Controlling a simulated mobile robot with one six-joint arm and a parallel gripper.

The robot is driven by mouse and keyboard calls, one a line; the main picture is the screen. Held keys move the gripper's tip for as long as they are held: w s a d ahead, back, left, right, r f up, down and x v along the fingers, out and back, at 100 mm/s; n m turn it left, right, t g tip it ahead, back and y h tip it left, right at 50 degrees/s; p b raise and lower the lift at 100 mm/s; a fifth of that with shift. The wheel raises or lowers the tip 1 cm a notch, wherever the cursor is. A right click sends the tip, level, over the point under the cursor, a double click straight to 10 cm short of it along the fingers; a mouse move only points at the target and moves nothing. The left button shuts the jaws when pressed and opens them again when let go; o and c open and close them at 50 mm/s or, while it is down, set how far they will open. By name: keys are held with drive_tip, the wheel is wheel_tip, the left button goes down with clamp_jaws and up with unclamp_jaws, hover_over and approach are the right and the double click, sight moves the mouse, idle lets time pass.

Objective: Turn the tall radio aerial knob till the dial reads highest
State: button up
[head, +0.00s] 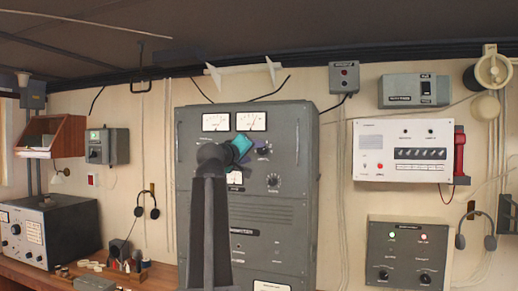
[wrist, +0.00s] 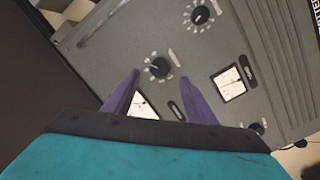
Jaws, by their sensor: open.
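The tall grey radio cabinet (head: 298,200) stands at the middle of the head view, with two white dials (head: 215,122) (head: 251,121) near its top and a third dial (head: 235,176) lower. Black knobs show on its right side, an upper one (head: 263,148) and a lower one (head: 274,181). My gripper (head: 242,151) is in front of the panel and hides part of it. In the wrist view my gripper (wrist: 160,76) is open, with a black knob (wrist: 159,67) just beyond and between its fingertips; contact is unclear. Labels are too small to identify the aerial knob.
In the wrist view, another knob (wrist: 200,15) and a dial (wrist: 229,83) lie close by on the panel. A white panel with a red handset (head: 405,152) and a grey control box (head: 408,252) are to the right. A bench with small items (head: 150,270) is lower left.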

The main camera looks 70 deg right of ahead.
sight(262, 151)
drive_tip(key=d+p, duration=0.1)
drive_tip(key=d, duration=0.1)
drive_tip(key=d+p, duration=0.1)
drive_tip(key=d, duration=0.2)
drive_tip(key=shift+s+r, duration=0.15)
drive_tip(key=shift+s+d, duration=0.1)
drive_tip(key=shift+d, duration=0.7)
drive_tip(key=c, duration=1)
